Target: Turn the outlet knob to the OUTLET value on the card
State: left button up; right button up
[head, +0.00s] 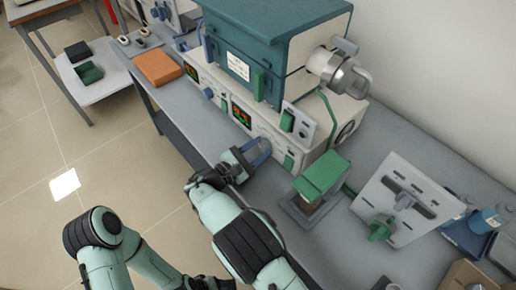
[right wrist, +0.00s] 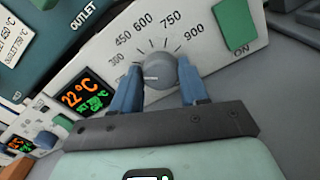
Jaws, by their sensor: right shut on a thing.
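The outlet knob (right wrist: 158,72) is a round grey dial on the pale furnace panel, with a printed scale from about 300 to 900 around it. My right gripper (right wrist: 161,88) is shut on it, with one blue finger on each side. The knob's pointer direction is unclear. In the head view my right gripper (head: 262,148) is at the furnace's front panel and hides the knob. A white card (head: 238,67) is on the teal furnace front; in the right wrist view the card (right wrist: 10,38) is cut off and hard to read. My left arm shows low in the head view, its gripper unclear.
A display (right wrist: 84,94) reads 22 °C, with a green set line. A green switch (right wrist: 236,22) marked ON is right of the scale. A green-topped block (head: 322,173) and a tilted white panel (head: 407,200) stand on the bench to the right. An orange block (head: 157,68) lies at left.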

jog(key=shift+m, duration=1.3)
jog(key=o, duration=1.1)
jog(key=shift+c, duration=0.2)
jog(key=shift+s+a, duration=0.1)
pick_arm(q)
jog(key=shift+s+d+r+g+p, duration=0.35)
jog(key=shift+s+r+p, duration=0.15)
jog(key=shift+s+r, duration=0.25)
pick_arm(e)
jog(key=v, duration=1.3)
jog(key=shift+s, duration=0.1)
